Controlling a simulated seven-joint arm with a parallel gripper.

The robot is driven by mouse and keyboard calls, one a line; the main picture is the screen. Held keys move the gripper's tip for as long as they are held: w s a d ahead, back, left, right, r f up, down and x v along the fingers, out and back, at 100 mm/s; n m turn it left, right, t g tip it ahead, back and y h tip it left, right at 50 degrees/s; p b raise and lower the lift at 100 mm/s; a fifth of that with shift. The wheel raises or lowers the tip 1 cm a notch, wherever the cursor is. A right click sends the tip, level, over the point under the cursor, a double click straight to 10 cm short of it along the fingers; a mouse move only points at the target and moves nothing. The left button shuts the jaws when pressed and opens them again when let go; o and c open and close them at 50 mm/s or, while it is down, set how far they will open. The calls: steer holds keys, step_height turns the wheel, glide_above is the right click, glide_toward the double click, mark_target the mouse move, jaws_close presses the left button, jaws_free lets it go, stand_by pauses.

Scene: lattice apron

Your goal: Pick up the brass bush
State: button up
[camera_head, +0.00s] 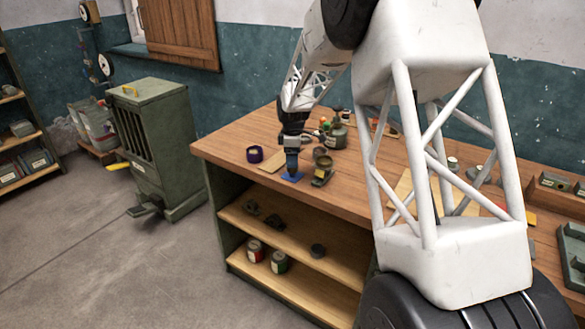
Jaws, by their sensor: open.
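My gripper (291,170) points down over the left part of the wooden bench top, close above a flat blue patch (297,178). It is open. The space between its fingertips is too small to make out. I cannot pick out the brass bush for certain; it may be hidden by my gripper or be one of the small things nearby. A dark olive object with a round top (323,163) stands just right of my gripper.
A grey-green tin (337,136) and several small items stand behind my gripper. A thin tan board (275,160) lies to its left. The bench (225,150) has bare wood at its left end. My arm hides much of the bench's middle. Shelves below hold tins.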

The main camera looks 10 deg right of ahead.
steer(key=shift+f, duration=1.8)
steer(key=c, duration=1.2)
steer(key=shift+r, duration=0.15)
steer(key=shift+r, duration=1.35)
steer(key=shift+s+r, duration=0.1)
steer(key=shift+r, duration=0.3)
steer(key=s+r, duration=0.1)
steer(key=s, duration=1.4)
steer(key=shift+s+r, duration=0.15)
steer(key=shift+s, duration=0.25)
steer(key=shift+a, duration=0.1)
